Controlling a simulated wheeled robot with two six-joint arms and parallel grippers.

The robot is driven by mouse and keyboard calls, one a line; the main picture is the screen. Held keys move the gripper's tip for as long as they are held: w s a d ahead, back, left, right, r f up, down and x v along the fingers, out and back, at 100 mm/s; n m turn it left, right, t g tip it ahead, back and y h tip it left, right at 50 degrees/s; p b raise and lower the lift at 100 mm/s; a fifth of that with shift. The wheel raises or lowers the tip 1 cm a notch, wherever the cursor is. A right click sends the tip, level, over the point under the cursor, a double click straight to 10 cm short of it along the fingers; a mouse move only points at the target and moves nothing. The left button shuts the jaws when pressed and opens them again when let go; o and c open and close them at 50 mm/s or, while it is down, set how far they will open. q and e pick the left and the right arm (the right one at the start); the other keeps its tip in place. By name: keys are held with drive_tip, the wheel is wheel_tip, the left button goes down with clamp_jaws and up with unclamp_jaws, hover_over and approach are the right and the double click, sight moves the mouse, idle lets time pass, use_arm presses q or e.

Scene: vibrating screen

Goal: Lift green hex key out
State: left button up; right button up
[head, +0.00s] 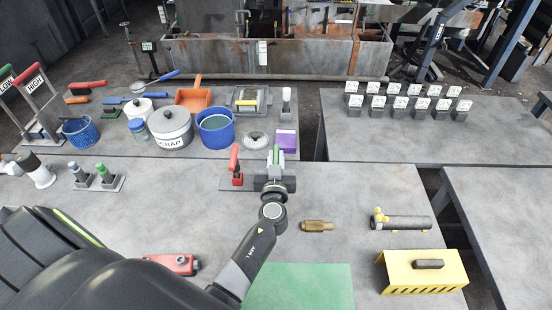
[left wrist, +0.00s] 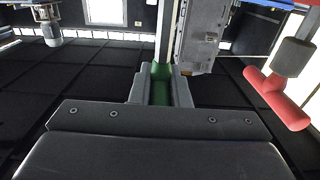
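My left gripper (head: 276,160) is over the far middle of the near table, beside a red-handled tool (head: 235,162) standing upright in a small base. The green hex key (head: 276,153) shows as a green strip between its fingers. In the left wrist view the fingers (left wrist: 160,88) are close together with the green handle (left wrist: 160,92) between them, and they look shut on it. The key's lower part is hidden, so I cannot tell whether it is still seated. The red handle (left wrist: 278,97) is to the right in that view. My right gripper is not in view.
A purple box (head: 287,141), a blue pot (head: 215,130) and a lidded scrap pot (head: 171,128) stand behind. A brass fitting (head: 316,226), a grey cylinder (head: 405,222) and a yellow box (head: 425,272) are to the right. A green mat (head: 300,288) lies in front.

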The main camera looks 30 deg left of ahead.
use_arm(q)
drive_tip(key=shift+r+p, duration=0.5)
drive_tip(key=shift+r, duration=0.3)
clamp_jaws()
drive_tip(key=shift+r+p, duration=0.95)
drive_tip(key=shift+r, duration=0.55)
drive_tip(key=shift+f+b, duration=1.45)
drive_tip(key=shift+f, duration=0.8)
